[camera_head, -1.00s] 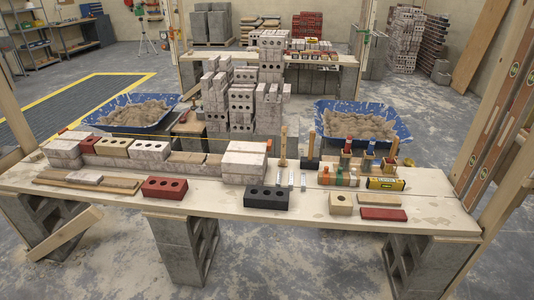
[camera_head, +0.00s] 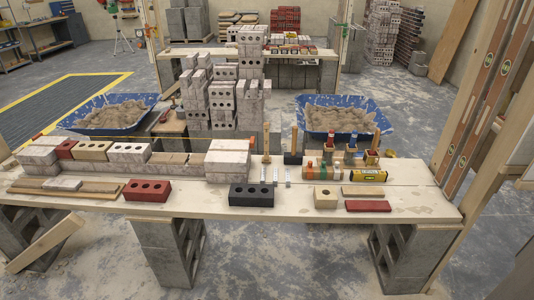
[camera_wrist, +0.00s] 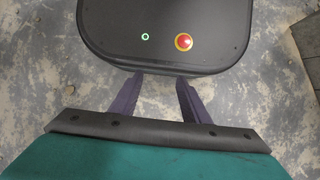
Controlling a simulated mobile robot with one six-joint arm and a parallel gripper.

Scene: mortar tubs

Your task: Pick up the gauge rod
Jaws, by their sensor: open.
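Long thin wooden strips (camera_head: 92,192) lie flat at the left front of the bench in the head view, with a small pale block on them. One of these may be the gauge rod, but I cannot tell which at this size. My gripper (camera_wrist: 160,78) shows in the wrist view with two dark fingers apart and nothing between them. It is over the floor beside my own base, away from the bench. My gripper is not visible in the head view.
The bench (camera_head: 420,203) rests on grey concrete blocks. It carries a brick wall, a red brick (camera_head: 147,190), a black brick (camera_head: 251,195), hammers and a yellow level (camera_head: 369,175). Blue mortar tubs (camera_head: 110,115) and brick stacks stand behind. Floor in front is mostly clear.

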